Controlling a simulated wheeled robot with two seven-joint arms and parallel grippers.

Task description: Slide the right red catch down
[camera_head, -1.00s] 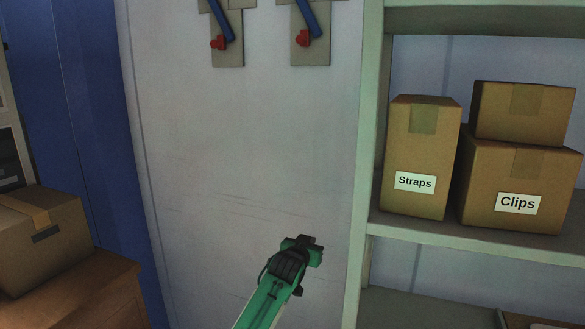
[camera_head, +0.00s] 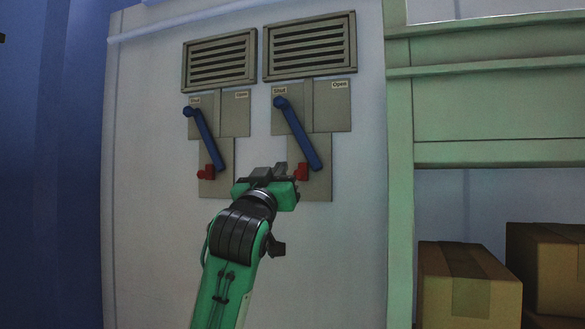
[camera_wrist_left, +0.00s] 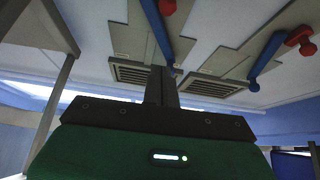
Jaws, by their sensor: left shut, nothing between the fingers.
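The right red catch (camera_head: 301,172) sits low on the right wall plate, by the lower end of the right blue lever (camera_head: 297,133). The lever's round top is by the "Shut" label. My left gripper (camera_head: 280,169) is shut and empty, just left of the catch in the head view; I cannot tell whether they touch. In the left wrist view, which looks upside down, the shut fingers (camera_wrist_left: 162,85) stand in front of the plate. The right red catch (camera_wrist_left: 167,7) is at the top edge there, beyond the fingertips. My right gripper is not in view.
A matching left plate carries a blue lever (camera_head: 204,138) and a left red catch (camera_head: 206,174). Vents (camera_head: 309,46) sit above both plates. A green shelf frame (camera_head: 399,180) with cardboard boxes (camera_head: 468,285) stands at the right. The wall below the plates is bare.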

